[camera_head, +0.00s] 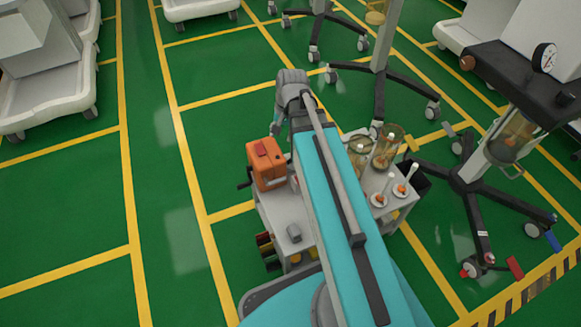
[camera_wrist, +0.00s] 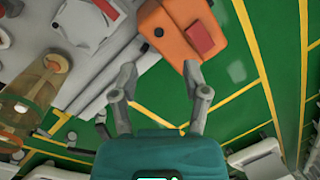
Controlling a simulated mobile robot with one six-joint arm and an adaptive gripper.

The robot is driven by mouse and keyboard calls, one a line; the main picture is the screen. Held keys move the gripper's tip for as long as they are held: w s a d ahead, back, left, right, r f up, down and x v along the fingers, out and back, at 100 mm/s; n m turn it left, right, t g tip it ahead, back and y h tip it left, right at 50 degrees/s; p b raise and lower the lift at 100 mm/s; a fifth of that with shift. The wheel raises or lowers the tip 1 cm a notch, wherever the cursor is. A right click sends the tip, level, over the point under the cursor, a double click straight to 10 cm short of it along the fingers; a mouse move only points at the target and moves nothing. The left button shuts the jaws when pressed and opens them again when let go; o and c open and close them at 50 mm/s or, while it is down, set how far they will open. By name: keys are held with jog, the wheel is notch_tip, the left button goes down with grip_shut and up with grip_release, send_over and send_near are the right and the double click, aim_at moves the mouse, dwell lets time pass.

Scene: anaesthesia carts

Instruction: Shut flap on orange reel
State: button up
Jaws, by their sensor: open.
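The orange reel (camera_head: 267,168) is a boxy orange unit on the left edge of a grey cart, with a dark red piece (camera_head: 262,149) on top. In the wrist view the orange reel (camera_wrist: 165,22) is at top centre, and the red piece (camera_wrist: 199,40) lies on its face. I cannot tell whether this piece is the flap, or how far any flap stands open. My gripper (camera_wrist: 160,74) is open, its two fingers spread just below the reel in the wrist view. Nothing shows between them. In the head view my arm hides most of the gripper.
The grey cart (camera_head: 287,218) also carries glass jars (camera_head: 386,148) and small white dishes (camera_head: 378,199) on its right side. A wheeled stand (camera_head: 470,183) is to the right. Green floor left of the cart is clear.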

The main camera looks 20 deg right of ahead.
jog(key=w+d+f+m+t+y+b, duration=0.1)
jog(key=w+d+f+m+y+b, duration=0.1)
jog(key=d+f+m+b, duration=0.7)
jog(key=shift+w+d+f, duration=0.25)
jog(key=shift+w+d, duration=0.65)
jog(key=shift+d, duration=0.2)
jog(key=shift+a+f+b, duration=0.1)
jog(key=shift+f+b, duration=0.1)
jog(key=shift+b, duration=0.1)
jog(key=b+x, duration=0.8)
jog(key=x, duration=0.1)
jog(key=b+x, duration=0.4)
jog(key=shift+w+a, duration=0.1)
jog(key=shift+a, duration=0.2)
grip_shut()
